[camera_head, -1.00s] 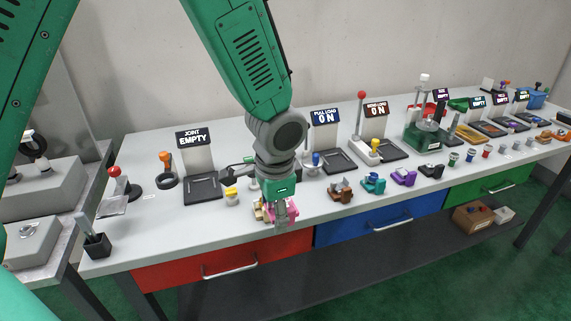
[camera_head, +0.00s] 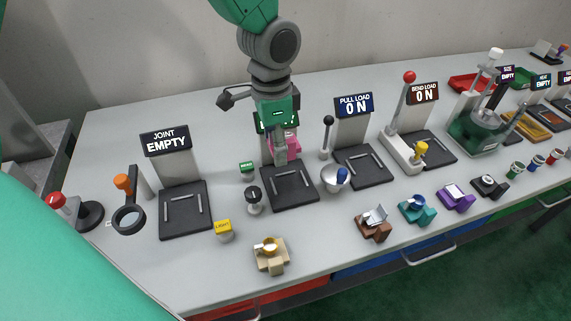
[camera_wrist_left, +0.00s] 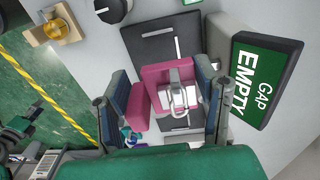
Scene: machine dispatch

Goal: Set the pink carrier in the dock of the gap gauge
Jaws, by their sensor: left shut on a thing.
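My left gripper (camera_head: 281,155) points down and is shut on the pink carrier (camera_head: 293,143). It holds the carrier over the back part of the gap gauge's black dock (camera_head: 290,199), in front of the gauge's sign. In the left wrist view the pink carrier (camera_wrist_left: 153,76), with a pale metal piece on it, sits between the fingers. The dock (camera_wrist_left: 147,40) is behind it, with light guide strips, and partly hidden. The green sign (camera_wrist_left: 267,78) reads GAP EMPTY. I cannot tell whether the carrier touches the dock. My right gripper is not in view.
The JOINT dock (camera_head: 185,224) stands left and the PULL LOAD dock (camera_head: 364,177) right. A black knob (camera_head: 253,198) and a silver bowl (camera_head: 334,180) flank the gap dock. A tan carrier (camera_head: 271,261) and a yellow-topped piece (camera_head: 223,230) lie in front.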

